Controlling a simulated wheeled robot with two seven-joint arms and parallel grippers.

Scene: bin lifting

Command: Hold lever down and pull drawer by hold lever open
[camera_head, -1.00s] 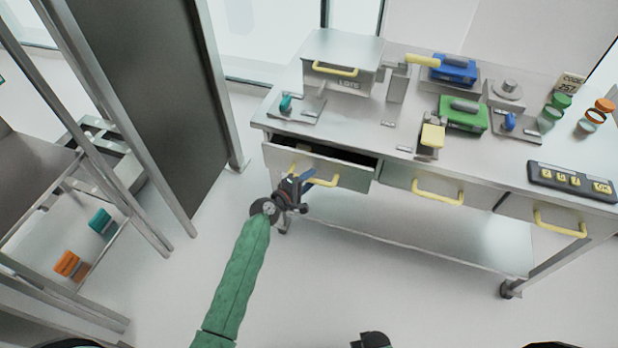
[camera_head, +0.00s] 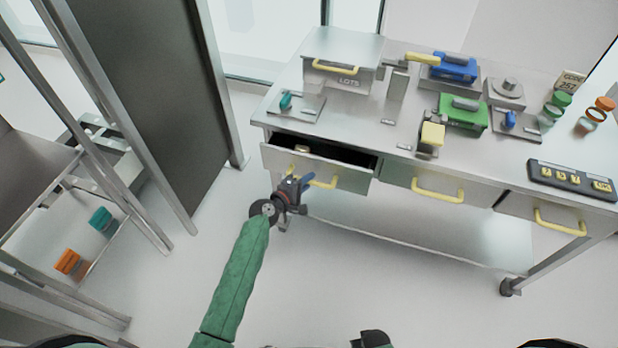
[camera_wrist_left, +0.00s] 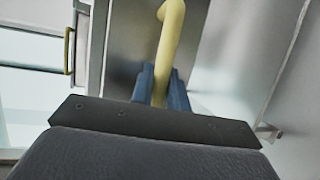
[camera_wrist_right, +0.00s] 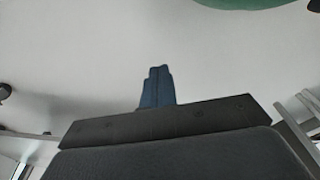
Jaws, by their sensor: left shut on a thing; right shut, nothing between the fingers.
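The left drawer (camera_head: 320,168) under the steel table is partly open. Its yellow handle (camera_head: 323,183) is between the blue fingers of my left gripper (camera_head: 304,184), which is shut on it. The handle bar also shows between the fingers (camera_wrist_left: 160,88) in the left wrist view (camera_wrist_left: 170,40). A small teal lever (camera_head: 286,101) stands on a plate at the table's left front, above this drawer; no gripper touches it. I cannot tell which part is the hold lever. My right gripper (camera_wrist_right: 157,88) is shut and empty over pale floor in the right wrist view.
Two shut drawers with yellow handles (camera_head: 438,190) (camera_head: 560,222) are to the right. A steel LOTS box (camera_head: 345,72), a blue device (camera_head: 455,68), a green device (camera_head: 463,112) and a keypad (camera_head: 572,180) stand on the table. A dark cabinet panel (camera_head: 150,90) stands left. The floor in front is clear.

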